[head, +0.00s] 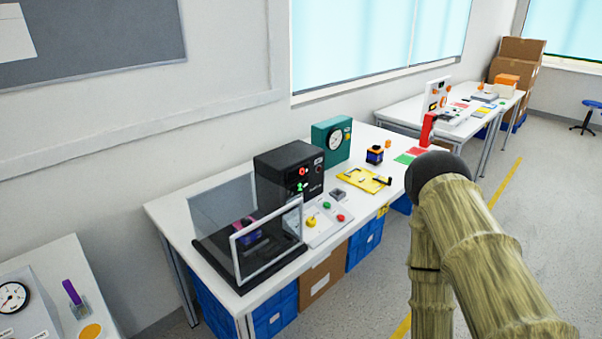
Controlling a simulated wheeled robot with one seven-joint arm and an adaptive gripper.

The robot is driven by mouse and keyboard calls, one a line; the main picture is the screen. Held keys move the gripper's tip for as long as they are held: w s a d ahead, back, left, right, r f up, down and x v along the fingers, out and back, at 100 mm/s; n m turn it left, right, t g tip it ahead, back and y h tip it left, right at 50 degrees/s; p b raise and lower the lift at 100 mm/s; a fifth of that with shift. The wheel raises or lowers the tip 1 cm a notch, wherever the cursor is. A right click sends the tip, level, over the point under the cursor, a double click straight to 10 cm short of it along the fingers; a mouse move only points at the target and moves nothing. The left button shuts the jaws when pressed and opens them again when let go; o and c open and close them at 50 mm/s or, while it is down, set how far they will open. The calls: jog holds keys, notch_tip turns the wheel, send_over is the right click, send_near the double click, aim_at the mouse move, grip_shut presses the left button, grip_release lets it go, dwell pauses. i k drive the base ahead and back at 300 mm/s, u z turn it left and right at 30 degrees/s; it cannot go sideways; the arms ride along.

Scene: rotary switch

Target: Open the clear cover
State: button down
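A clear cover (262,243) with a pale frame stands at the front of a black base (222,262) on the left end of the middle table. A dark see-through panel (215,207) rises at the back of this base. A small dark blue and purple object (250,232) sits inside, seen through the clear front. I cannot tell from this view how the cover is hinged or whether it is shut. My gripper is not in view; only links of my arm show at the right, apart from the cover.
Close right of the cover stand a black box (288,170) with knobs and a light panel (327,222) with coloured buttons. A teal gauge box (331,140) and a yellow plate (363,180) are farther along the table. Blue crates (364,240) sit underneath. Floor at right is open.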

aim_at(266, 258)
jog(key=k, duration=0.5)
jog(key=u, duration=1.35)
jog(key=i, duration=0.8)
jog(key=z, duration=2.2)
